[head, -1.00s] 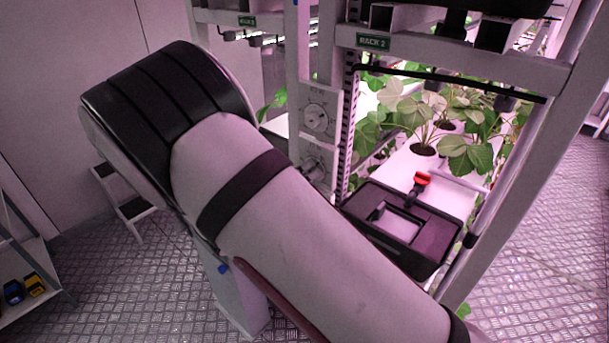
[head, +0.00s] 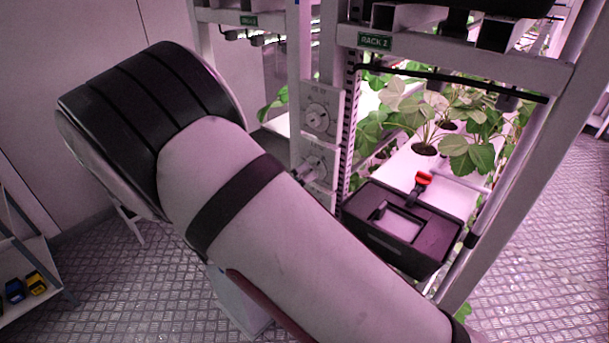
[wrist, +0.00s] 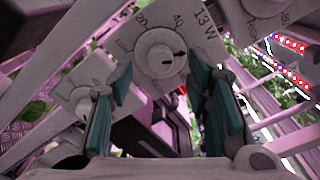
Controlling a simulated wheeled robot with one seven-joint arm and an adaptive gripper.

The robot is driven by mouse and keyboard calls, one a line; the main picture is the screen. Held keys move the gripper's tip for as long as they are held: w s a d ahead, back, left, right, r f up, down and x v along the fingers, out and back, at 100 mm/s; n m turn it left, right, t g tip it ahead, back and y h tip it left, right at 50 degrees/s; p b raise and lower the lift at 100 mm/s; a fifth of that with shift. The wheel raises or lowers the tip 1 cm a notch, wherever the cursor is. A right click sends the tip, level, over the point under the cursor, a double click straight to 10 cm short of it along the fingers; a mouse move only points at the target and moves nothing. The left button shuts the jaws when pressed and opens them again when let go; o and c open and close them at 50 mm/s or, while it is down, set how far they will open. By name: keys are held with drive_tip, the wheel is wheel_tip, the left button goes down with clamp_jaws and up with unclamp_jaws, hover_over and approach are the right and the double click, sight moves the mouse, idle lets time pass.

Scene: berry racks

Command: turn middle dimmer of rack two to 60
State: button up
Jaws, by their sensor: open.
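The rack two sign (head: 375,41) hangs on the front beam in the head view. On the post left of it are an upper dimmer (head: 317,118) and a lower dimmer (head: 312,168); my arm may hide others below. In the wrist view a round dimmer knob (wrist: 160,55) with a dark pointer mark faces me, on a plate with partly legible print. Another dimmer (wrist: 82,103) is lower left and another (wrist: 262,6) at the upper right edge. My gripper (wrist: 161,72) is open, teal fingers on either side of the central knob; contact cannot be told. The head view hides it.
Strawberry plants (head: 440,120) grow in a white tray behind. A shelf (head: 25,280) is at far left. The metal floor is clear between.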

drive_tip(key=v, duration=0.9)
drive_tip(key=shift+s+f, duration=0.1)
drive_tip(key=s+d+r+m+g+y, duration=0.1)
drive_tip(key=s+d+r+m+g, duration=0.25)
drive_tip(key=d+m, duration=0.3)
drive_tip(key=s+d+r+m+g+y, duration=0.1)
drive_tip(key=s+d+r+m+g, duration=0.2)
drive_tip(key=d+m, duration=0.35)
drive_tip(key=s+d+r+m+g+y, duration=0.25)
drive_tip(key=d+m+g, duration=0.2)
drive_tip(key=d, duration=0.25)
drive_tip(key=s+d+r+m+t+y, duration=0.1)
drive_tip(key=s+r+m+y, duration=0.3)
drive_tip(key=m, duration=0.6)
drive_tip(key=s+d+r+m+t+y, duration=0.2)
drive_tip(key=s+r+m+t+y, duration=0.1)
drive_tip(key=s+m, duration=0.6)
drive_tip(key=shift+s+r+m+y, duration=0.25)
drive_tip(key=shift+r+m+y, duration=0.2)
drive_tip(key=shift+r+m, duration=0.45)
